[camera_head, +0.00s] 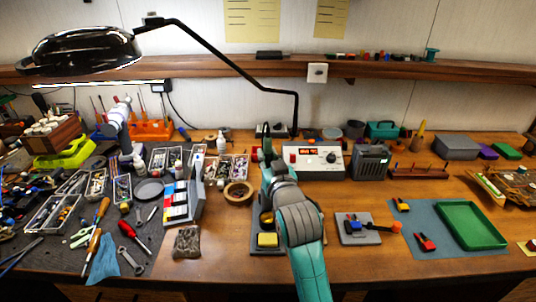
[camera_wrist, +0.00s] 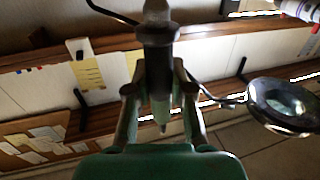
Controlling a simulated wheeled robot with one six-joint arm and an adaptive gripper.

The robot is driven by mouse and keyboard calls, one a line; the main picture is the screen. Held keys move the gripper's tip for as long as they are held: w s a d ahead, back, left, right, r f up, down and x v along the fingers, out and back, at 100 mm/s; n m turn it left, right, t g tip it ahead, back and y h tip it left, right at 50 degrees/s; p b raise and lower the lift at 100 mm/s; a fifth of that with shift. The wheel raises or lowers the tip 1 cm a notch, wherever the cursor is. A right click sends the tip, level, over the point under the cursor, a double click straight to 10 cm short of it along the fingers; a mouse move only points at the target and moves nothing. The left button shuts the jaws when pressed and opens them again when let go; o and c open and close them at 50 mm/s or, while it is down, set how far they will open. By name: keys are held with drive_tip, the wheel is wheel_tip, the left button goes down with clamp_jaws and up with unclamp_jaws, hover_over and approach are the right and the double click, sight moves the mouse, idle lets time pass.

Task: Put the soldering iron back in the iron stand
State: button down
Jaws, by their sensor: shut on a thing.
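My gripper (camera_head: 267,158) is above the bench in the head view, in front of the wall and left of the soldering station. In the wrist view my gripper (camera_wrist: 159,78) is shut on the soldering iron (camera_wrist: 157,34), with a finger on each side. The iron has a dark collar, and a narrow pointed end shows between the fingers. In the head view the iron is mostly hidden by my arm. The iron stand (camera_head: 262,246), a dark base with a yellow sponge, sits on the bench below my gripper. My arm covers much of it.
The soldering station (camera_head: 313,157) with a red display stands behind the stand. A tape roll (camera_head: 238,193) and a striped box (camera_head: 181,203) are to the left. A grey plate (camera_head: 357,230) with small parts is to the right. A lamp (camera_head: 85,50) hangs upper left.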

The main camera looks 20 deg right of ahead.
drive_tip(key=shift+f, duration=2.25)
drive_tip(key=c, duration=0.5)
unclamp_jaws()
drive_tip(key=shift+c, duration=0.2)
drive_tip(key=shift+s, duration=0.1)
drive_tip(key=s+r, duration=0.2)
drive_tip(key=s, duration=0.5)
drive_tip(key=shift+a, duration=0.2)
drive_tip(key=shift+w, duration=0.1)
idle(0.6)
